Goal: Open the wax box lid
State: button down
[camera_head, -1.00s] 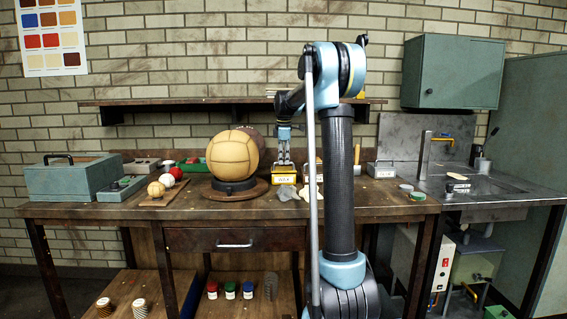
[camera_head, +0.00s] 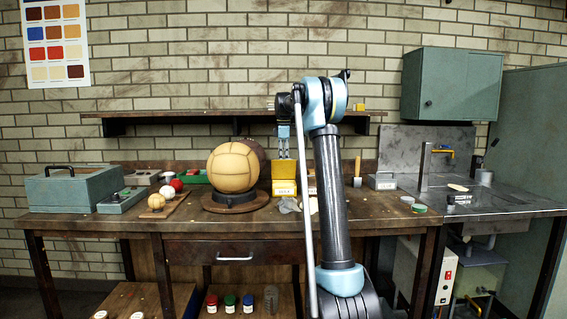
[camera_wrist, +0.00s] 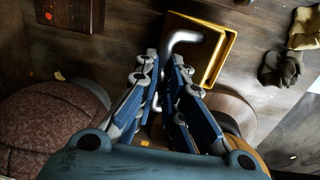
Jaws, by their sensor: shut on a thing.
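The yellow wax box (camera_head: 284,188) stands on the workbench, right of the large tan ball. Its lid (camera_head: 284,168) is raised, showing as a yellow panel above the box front. My gripper (camera_head: 284,156) is over the box from above. In the wrist view, my gripper (camera_wrist: 167,62) is shut on the bent metal lid handle (camera_wrist: 184,37). The yellow box rim (camera_wrist: 228,50) shows beyond the fingers. The gripper hides part of the lid and box.
The tan ball (camera_head: 233,165) rests on a round stand close left of the box. Grey cloth pieces (camera_head: 289,205) lie in front of it. A shelf (camera_head: 190,117) runs behind my arm. The bench front is mostly clear.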

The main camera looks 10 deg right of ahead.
jog(key=shift+w+d+f, duration=0.1)
jog(key=shift+w+f, duration=0.1)
jog(key=shift+w, duration=1.05)
jog(key=shift+w+d+f, duration=0.1)
jog(key=shift+w+f, duration=0.05)
jog(key=shift+w, duration=1.2)
jog(key=c, duration=1.7)
grip_release()
jog(key=shift+r, duration=0.15)
jog(key=r, duration=1.1)
jog(key=shift+s+r, duration=0.3)
jog(key=shift+s, duration=0.05)
